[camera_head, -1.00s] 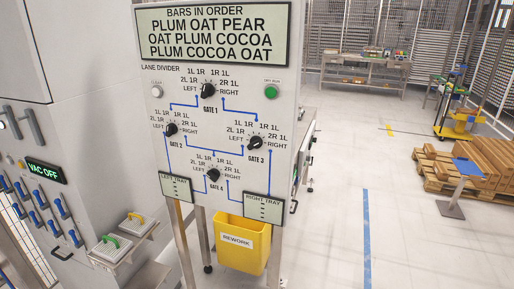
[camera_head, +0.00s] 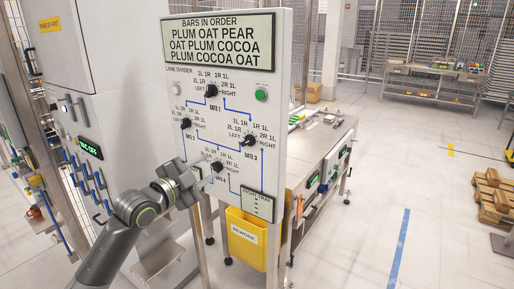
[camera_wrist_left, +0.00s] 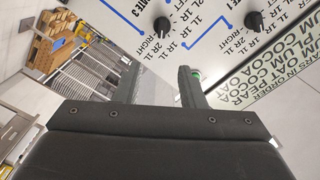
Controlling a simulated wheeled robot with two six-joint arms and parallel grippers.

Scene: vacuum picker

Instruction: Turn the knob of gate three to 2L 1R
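The gate three knob (camera_head: 249,140) is a black dial on the right of the white lane divider panel (camera_head: 272,100). Its pointer seems to lie toward the LEFT label, but it is too small to be sure. In the left wrist view the gate three knob (camera_wrist_left: 161,24) shows beyond the fingers near the top. My left gripper (camera_head: 208,172) is in front of the panel, low and left of that knob, near the gate four knob (camera_head: 217,166). In the wrist view its fingers (camera_wrist_left: 155,80) stand apart with nothing between them. My right gripper is not in view.
The gate one knob (camera_head: 211,91) and gate two knob (camera_head: 186,124) share the panel. A yellow rework bin (camera_head: 245,240) hangs below. A steel bench (camera_head: 310,160) stands behind on the right.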

